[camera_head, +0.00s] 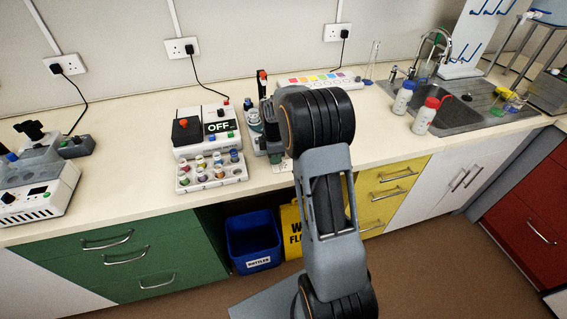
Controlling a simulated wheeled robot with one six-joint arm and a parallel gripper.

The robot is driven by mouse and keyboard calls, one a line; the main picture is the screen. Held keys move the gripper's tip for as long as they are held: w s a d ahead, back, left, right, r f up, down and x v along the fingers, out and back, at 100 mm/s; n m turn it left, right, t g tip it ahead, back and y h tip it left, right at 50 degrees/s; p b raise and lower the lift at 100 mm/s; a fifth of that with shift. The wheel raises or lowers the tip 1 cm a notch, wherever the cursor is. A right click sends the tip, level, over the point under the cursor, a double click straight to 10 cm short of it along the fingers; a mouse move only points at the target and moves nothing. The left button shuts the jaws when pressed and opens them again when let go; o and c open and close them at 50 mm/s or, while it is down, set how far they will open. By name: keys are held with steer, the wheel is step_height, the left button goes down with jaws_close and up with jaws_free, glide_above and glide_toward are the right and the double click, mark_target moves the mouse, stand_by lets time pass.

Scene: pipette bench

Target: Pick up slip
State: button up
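A small pale piece with dark marks (282,167), which may be the slip, lies near the counter's front edge in the head view. It is just left of my arm, and my arm may cover part of it. It is too small to read. My arm rises in front of the counter, with its upper joint over the area behind this piece. My gripper does not show, so its opening and anything in it cannot be seen.
Left of the pale piece stand a white device reading OFF (201,128) and a rack of small vials (211,175). Grey equipment (255,125) stands close behind. A blue bin (254,241) and yellow sign (291,231) are below. Bare counter (120,140) lies left; a sink (458,113) right.

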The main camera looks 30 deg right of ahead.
jaws_close()
